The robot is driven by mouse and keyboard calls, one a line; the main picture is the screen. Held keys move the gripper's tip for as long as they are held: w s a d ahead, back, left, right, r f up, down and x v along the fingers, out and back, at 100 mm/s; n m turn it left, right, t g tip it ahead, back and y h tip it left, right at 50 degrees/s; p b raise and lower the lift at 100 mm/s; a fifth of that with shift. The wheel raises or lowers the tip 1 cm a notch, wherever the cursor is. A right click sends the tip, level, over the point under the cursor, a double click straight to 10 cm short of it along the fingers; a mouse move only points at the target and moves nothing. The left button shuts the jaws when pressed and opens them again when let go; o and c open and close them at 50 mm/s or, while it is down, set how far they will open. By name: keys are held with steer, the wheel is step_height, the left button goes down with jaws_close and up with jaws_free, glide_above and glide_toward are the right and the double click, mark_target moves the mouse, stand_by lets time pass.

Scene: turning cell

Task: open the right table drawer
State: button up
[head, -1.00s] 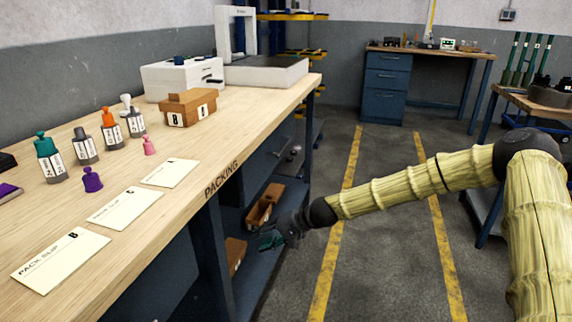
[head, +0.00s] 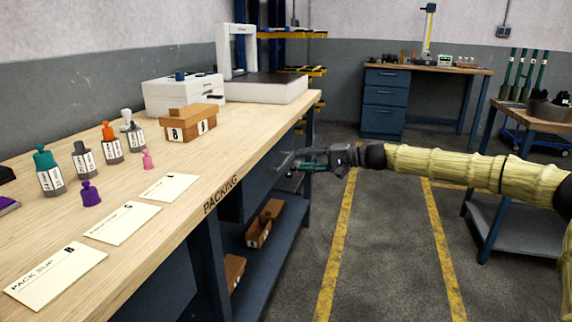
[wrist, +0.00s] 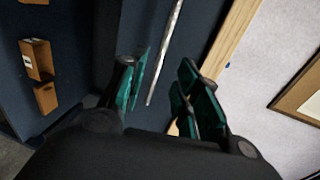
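The packing table (head: 150,205) runs along the left of the head view. Below its top, at the far right part, is a dark blue drawer front (head: 262,186), partly hidden by my gripper. In the wrist view a silver bar handle (wrist: 165,52) crosses the dark blue front (wrist: 146,22). My gripper (head: 283,163) is beside the table's edge at about drawer height. In the wrist view my gripper (wrist: 163,78) is open, with the handle showing between its teal-padded fingers. Nothing is held, and I cannot tell whether the fingers touch the handle.
Brown boxes (head: 264,223) sit on the lower shelf (head: 275,250), and also show in the wrist view (wrist: 37,60). Bottles, slips and a brown box (head: 190,123) stand on the tabletop. The floor aisle with yellow lines (head: 340,250) is clear. A cart (head: 515,225) stands at right.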

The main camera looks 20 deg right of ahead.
mark_target(286, 159)
steer(key=b+x, duration=0.1)
steer(key=x, duration=0.5)
steer(key=shift+w+a+f, duration=0.1)
steer(key=shift+w+a, duration=0.15)
steer(key=shift+a, duration=0.05)
jaws_close()
